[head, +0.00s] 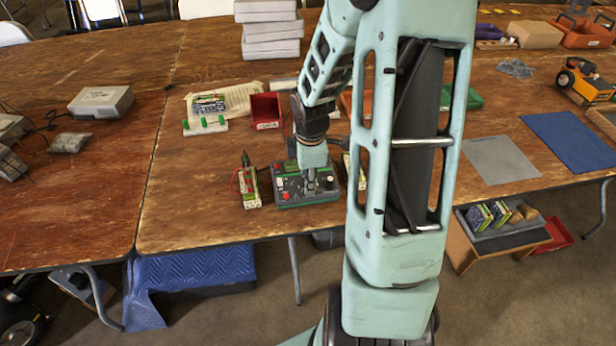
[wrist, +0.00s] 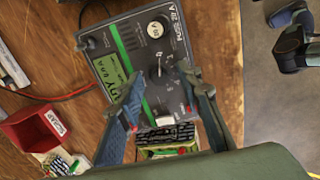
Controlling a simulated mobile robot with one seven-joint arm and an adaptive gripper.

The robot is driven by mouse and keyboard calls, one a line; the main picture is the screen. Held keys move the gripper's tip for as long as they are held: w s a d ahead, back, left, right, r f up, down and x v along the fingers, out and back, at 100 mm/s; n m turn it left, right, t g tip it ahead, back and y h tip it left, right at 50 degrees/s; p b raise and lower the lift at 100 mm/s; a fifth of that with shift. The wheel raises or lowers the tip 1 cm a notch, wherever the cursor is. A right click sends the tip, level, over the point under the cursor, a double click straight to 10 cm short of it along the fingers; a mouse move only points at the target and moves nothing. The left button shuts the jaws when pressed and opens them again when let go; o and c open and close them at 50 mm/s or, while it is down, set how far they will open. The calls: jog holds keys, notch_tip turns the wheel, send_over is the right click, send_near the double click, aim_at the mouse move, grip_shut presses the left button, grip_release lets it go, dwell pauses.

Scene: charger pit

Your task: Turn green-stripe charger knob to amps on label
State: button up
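The dark grey charger (head: 292,197) with red buttons sits near the table's front edge. In the wrist view the charger (wrist: 103,47) shows a green stripe (wrist: 124,46), a lit green display (wrist: 105,93) and a black dial knob (wrist: 158,71) with a pale scale beside it.
A green-and-white battery pack (head: 249,188) stands left of the charger; another is partly hidden to its right. A red bin (head: 266,110) and a white tray with green pieces (head: 205,126) lie behind.

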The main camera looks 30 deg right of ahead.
jog(key=shift+c, duration=0.7)
grip_shut()
jog(key=shift+m, duration=0.3)
jog(key=m, duration=0.5)
jog(key=shift+b, duration=0.4)
jog(key=m+b, duration=0.1)
jog(key=m, duration=0.4)
jog(key=shift+m, duration=0.4)
jog(key=m+b, duration=0.1)
jog(key=m, duration=1.1)
jog(key=shift+p, duration=0.3)
jog(key=shift+m, duration=0.3)
